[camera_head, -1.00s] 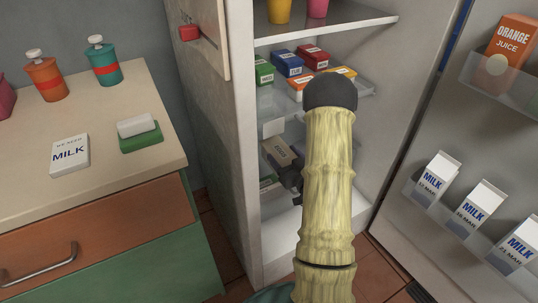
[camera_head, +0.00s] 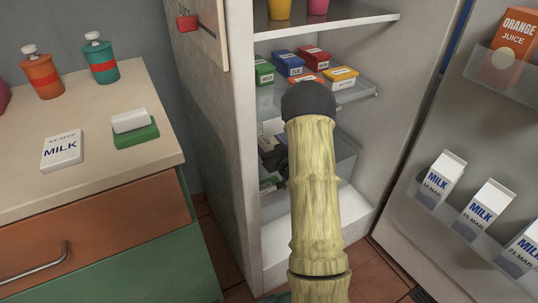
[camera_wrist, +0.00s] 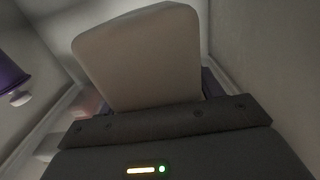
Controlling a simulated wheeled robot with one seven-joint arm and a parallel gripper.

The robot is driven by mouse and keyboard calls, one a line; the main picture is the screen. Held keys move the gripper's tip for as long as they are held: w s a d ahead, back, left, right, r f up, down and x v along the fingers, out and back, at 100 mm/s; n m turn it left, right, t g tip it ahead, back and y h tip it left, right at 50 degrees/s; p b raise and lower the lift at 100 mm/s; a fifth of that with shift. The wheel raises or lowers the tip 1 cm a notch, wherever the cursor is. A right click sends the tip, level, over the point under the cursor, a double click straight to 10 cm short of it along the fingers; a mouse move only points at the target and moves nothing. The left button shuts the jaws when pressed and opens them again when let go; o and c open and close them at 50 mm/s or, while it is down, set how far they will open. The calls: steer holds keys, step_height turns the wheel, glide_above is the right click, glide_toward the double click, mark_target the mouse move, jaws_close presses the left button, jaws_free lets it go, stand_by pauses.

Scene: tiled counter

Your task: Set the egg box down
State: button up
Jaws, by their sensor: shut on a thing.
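My gripper (camera_head: 276,160) is inside the open fridge, low on the left, partly hidden behind my own arm. It is shut on the egg box, which shows in the wrist view as a large, plain beige block (camera_wrist: 140,58) beyond the dark gripper body (camera_wrist: 170,122). In the head view only a small grey-brown part of the egg box (camera_head: 267,143) shows beside the gripper. Its underside is hidden, so I cannot tell whether it touches a surface.
Several small coloured boxes (camera_head: 288,63) stand on the shelf above my gripper. The fridge's left wall (camera_head: 222,130) is close by. Milk cartons (camera_head: 487,206) stand in the open door at right. A counter (camera_head: 105,180) at left holds a milk box (camera_head: 62,151).

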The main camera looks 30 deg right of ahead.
step_height(320, 180, down, 4)
steer(key=shift+d+f+b, duration=0.1)
steer(key=shift+f+b, duration=0.15)
steer(key=shift+b, duration=0.95)
steer(key=shift+w+f+b, duration=0.1)
steer(key=shift+w+b, duration=0.15)
steer(key=shift+b, duration=0.05)
steer(key=shift+f, duration=0.15)
steer(key=o, duration=1.3)
steer(key=shift+d, duration=0.1)
